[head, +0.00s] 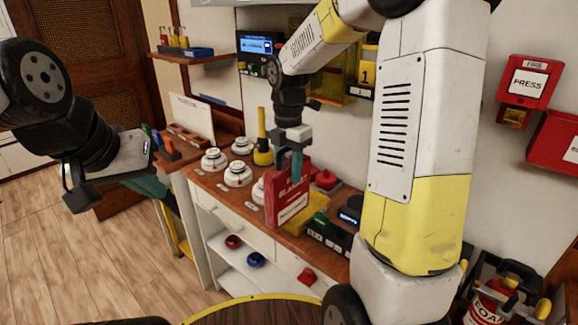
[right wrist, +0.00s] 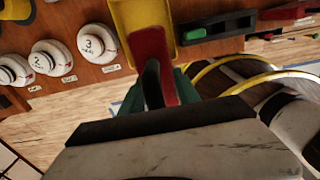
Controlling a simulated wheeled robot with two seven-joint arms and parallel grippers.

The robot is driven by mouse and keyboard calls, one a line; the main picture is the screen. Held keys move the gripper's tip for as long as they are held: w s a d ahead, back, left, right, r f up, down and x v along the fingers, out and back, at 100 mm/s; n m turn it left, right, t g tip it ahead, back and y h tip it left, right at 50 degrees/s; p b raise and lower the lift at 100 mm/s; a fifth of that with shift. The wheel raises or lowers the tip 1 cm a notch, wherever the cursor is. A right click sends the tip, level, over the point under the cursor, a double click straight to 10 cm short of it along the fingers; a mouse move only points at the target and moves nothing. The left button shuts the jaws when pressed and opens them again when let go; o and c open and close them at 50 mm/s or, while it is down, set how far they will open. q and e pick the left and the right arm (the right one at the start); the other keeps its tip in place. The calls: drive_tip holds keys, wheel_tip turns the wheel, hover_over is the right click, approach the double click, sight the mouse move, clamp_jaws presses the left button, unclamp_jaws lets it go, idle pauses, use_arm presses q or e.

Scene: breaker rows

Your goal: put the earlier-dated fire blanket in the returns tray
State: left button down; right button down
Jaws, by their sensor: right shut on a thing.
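A red fire blanket pack (head: 287,200) with a white label hangs upright from my right gripper (head: 296,150), over the front part of the wooden counter. Its date is too small to read. In the right wrist view the red pack (right wrist: 150,55) sits between the green fingers. A yellow tray (head: 313,220) lies on the counter just right of and behind the pack; it also shows in the right wrist view (right wrist: 146,14). I cannot tell whether it is the returns tray. My left gripper (head: 146,187) is at the left, away from the counter; its fingers are partly hidden. No second blanket is clearly identifiable.
Several white round detectors (head: 238,174) stand on the counter left of the pack. A yellow upright tool (head: 262,140) stands behind. A black-and-green device (head: 330,235) lies right of the yellow tray. Shelves below hold red and blue items.

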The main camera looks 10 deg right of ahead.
drive_tip(key=w+d+f, duration=0.4)
drive_tip(key=w, duration=0.2)
drive_tip(key=shift+d, duration=0.15)
drive_tip(key=shift+f, duration=0.25)
drive_tip(key=c, duration=0.9)
unclamp_jaws()
